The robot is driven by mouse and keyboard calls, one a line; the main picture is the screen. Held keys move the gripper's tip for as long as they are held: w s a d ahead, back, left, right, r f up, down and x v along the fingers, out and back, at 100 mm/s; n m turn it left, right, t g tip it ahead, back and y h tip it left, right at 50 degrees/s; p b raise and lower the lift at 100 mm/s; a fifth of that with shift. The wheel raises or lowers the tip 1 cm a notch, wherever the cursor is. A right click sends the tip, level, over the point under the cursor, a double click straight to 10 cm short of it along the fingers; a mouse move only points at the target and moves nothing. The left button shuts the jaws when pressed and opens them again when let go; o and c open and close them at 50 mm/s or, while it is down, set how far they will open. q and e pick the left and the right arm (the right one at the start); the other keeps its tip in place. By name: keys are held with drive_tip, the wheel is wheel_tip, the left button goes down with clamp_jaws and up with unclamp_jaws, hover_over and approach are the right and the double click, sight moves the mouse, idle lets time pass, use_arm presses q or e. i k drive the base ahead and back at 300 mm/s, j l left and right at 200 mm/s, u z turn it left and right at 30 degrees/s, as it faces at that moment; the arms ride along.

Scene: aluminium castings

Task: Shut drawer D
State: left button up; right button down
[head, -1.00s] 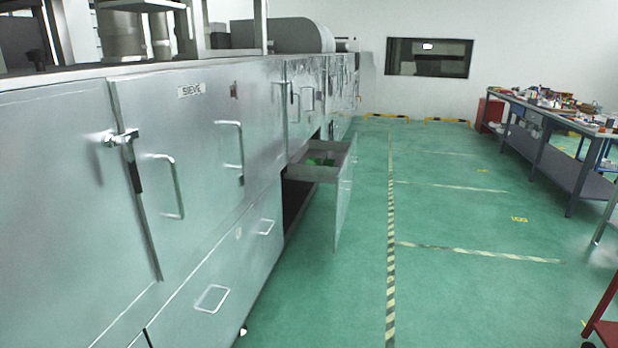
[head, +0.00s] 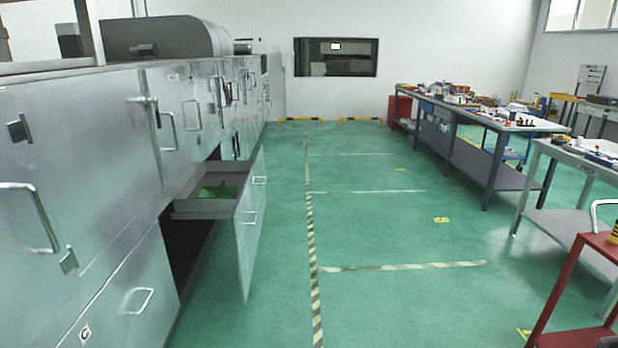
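One drawer (head: 246,235) stands pulled out of the metal cabinet row on the left, its tall front facing the aisle. I cannot read a letter on it, so I cannot tell whether it is drawer D. Its shallow tray holds something green (head: 216,192). A dark gap shows in the cabinet under the tray. Neither of my grippers is in view.
The green floor (head: 390,225) right of the open drawer is clear, with striped tape lines. Workbenches (head: 480,125) with small items line the right side. A red cart (head: 575,290) stands at the near right. A red cabinet (head: 400,112) is farther back.

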sight(246, 211)
drive_tip(key=i+u, duration=0.15)
drive_tip(key=i, duration=0.35)
drive_tip(key=i+l+u, duration=0.1)
drive_tip(key=i, duration=0.4)
drive_tip(key=i+l+u, duration=0.15)
drive_tip(key=i, duration=0.3)
drive_tip(key=i+l+u, duration=0.1)
drive_tip(key=i+l, duration=0.15)
drive_tip(key=i, duration=0.25)
